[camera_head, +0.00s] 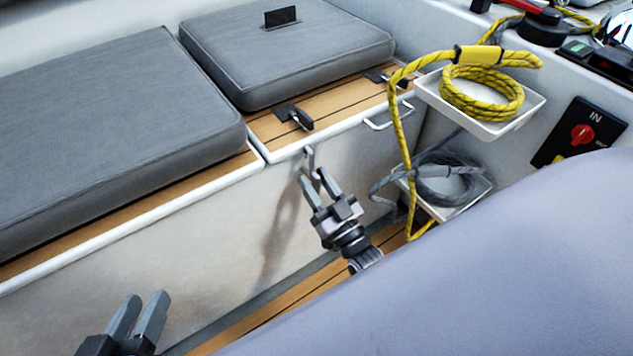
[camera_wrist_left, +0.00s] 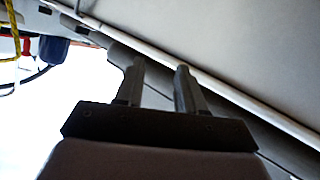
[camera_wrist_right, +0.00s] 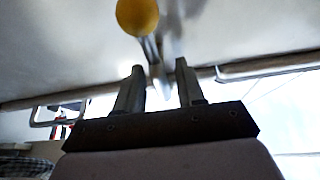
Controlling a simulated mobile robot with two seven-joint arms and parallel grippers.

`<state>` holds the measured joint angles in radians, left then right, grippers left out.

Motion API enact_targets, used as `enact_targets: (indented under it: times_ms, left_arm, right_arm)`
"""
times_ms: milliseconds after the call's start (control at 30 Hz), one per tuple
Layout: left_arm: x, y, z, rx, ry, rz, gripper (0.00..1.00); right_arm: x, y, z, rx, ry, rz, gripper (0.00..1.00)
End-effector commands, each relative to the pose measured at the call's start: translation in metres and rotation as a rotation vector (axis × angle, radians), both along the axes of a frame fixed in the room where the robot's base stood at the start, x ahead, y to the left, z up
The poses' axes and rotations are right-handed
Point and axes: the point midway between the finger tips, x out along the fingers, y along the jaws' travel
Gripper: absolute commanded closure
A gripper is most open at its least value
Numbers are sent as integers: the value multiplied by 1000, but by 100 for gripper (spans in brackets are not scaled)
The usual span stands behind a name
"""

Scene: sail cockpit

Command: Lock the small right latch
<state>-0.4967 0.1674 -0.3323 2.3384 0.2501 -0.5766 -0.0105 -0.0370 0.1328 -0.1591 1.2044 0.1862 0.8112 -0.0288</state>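A small metal latch (camera_head: 308,158) hangs on the pale front face of the bench, just below the lid edge. In the right wrist view a metal lever (camera_wrist_right: 150,50) with a round yellow end (camera_wrist_right: 138,16) shows just beyond the fingers. My right gripper (camera_head: 319,180) is open and empty, its fingertips close below the latch; I cannot tell if they touch it. Its fingers (camera_wrist_right: 160,68) are apart in the right wrist view. My left gripper (camera_head: 142,304) is open and empty at the lower left, away from the latch. Its fingers (camera_wrist_left: 160,68) are apart in the left wrist view.
Two black latches, one nearer (camera_head: 293,116) and one farther (camera_head: 385,78), sit on the wooden seat top beside grey cushions (camera_head: 290,50). A white handle (camera_head: 388,118) is on the bench front. White trays with yellow rope (camera_head: 480,95) and grey rope (camera_head: 447,180) stand to the right.

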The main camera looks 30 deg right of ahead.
Motion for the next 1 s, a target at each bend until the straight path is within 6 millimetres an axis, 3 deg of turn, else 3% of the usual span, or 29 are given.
enact_targets:
  times_ms: [167, 367, 533, 1000]
  left_arm:
    - [0, 0, 3, -2, -1, 0, 62]
    - [3, -8, 8, -47, 52, -12, 62]
    - [1, -3, 11, -15, 87, 2, 62]
    - [-13, 38, 21, 247, 73, 75, 62]
  right_arm:
    - [1, 0, 3, -2, -3, 0, 62]
    - [0, 0, 29, -2, -4, 0, 62]
    - [0, 0, 68, -2, -4, 0, 62]
    - [0, 0, 175, -1, -3, 0, 62]
